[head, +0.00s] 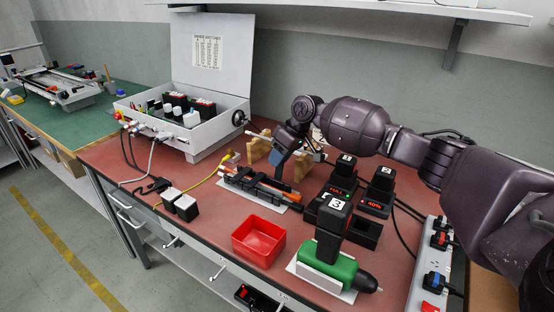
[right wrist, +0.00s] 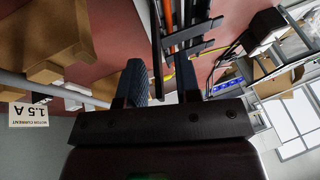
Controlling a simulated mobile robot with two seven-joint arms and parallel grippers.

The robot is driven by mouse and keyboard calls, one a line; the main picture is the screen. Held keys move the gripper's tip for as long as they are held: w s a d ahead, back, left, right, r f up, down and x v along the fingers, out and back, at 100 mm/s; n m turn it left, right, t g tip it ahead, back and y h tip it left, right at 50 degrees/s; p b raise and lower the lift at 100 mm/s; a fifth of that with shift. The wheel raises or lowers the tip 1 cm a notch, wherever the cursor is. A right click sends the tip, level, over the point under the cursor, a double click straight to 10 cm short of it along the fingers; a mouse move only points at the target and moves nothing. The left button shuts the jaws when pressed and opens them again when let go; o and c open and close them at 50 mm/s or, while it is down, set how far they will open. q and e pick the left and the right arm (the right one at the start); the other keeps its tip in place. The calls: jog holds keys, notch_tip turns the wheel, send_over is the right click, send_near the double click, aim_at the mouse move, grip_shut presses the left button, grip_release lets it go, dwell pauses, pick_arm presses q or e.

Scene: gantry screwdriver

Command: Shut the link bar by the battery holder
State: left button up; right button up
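A black holder with long orange and dark bars lies on a white plate (head: 290,206) in the middle of the red bench; I take it for the battery holder. The orange bar (head: 264,186) shows there, but I cannot tell which part is the link bar or whether it is shut. My right gripper (head: 278,158) points down just above and behind the holder. My left gripper is out of view.
A red bin (head: 259,240) and a green screwdriver (head: 328,268) stand in front. Black chargers with batteries (head: 377,190) are at right. Wooden blocks (head: 257,148) stand behind, close to my right gripper. An open white case (head: 205,139) is at left.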

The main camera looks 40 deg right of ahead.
jog(key=shift+f, duration=0.1)
grip_shut()
dwell(0.3)
jog(key=shift+a, duration=0.1)
